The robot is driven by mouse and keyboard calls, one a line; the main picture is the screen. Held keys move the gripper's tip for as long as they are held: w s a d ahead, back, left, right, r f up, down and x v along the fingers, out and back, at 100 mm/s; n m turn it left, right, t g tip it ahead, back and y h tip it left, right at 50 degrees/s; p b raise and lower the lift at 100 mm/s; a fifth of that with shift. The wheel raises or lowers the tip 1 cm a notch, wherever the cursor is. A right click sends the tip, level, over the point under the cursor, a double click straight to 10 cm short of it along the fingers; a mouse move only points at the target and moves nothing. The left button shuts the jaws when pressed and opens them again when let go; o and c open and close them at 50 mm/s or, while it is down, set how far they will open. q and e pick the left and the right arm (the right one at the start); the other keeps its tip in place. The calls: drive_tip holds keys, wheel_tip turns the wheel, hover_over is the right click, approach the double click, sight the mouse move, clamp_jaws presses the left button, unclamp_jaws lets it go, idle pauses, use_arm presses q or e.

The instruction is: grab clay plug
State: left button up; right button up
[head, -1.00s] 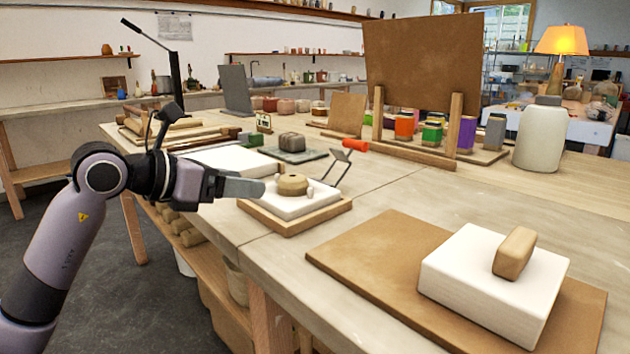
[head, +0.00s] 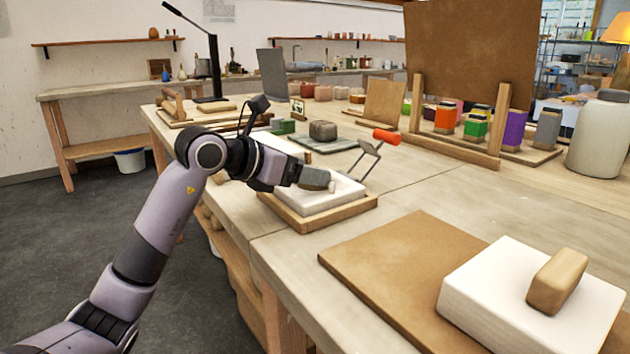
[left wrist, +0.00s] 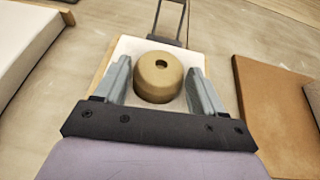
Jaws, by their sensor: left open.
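The clay plug (left wrist: 158,78) is a short, round tan piece with a small hole in its top. It stands on a white slab (left wrist: 128,45) in the left wrist view. In the head view my gripper hides it, while the white slab (head: 345,192) shows on a wooden board (head: 318,220). My left gripper (head: 325,182) is open over the slab. In the left wrist view its two fingers (left wrist: 160,75) stand on either side of the plug, with a gap visible on both sides. My right gripper is not in view.
A brown board (head: 375,255) with a white block (head: 500,290) and a tan piece (head: 557,281) lies at the front right. Bare tabletop (head: 430,180) lies between.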

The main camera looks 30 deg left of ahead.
use_arm(q)
drive_tip(key=shift+w+d, duration=0.1)
drive_tip(key=shift+w, duration=0.1)
drive_tip(key=c, duration=0.8)
drive_tip(key=shift+c, duration=0.4)
drive_tip(key=shift+r, duration=0.15)
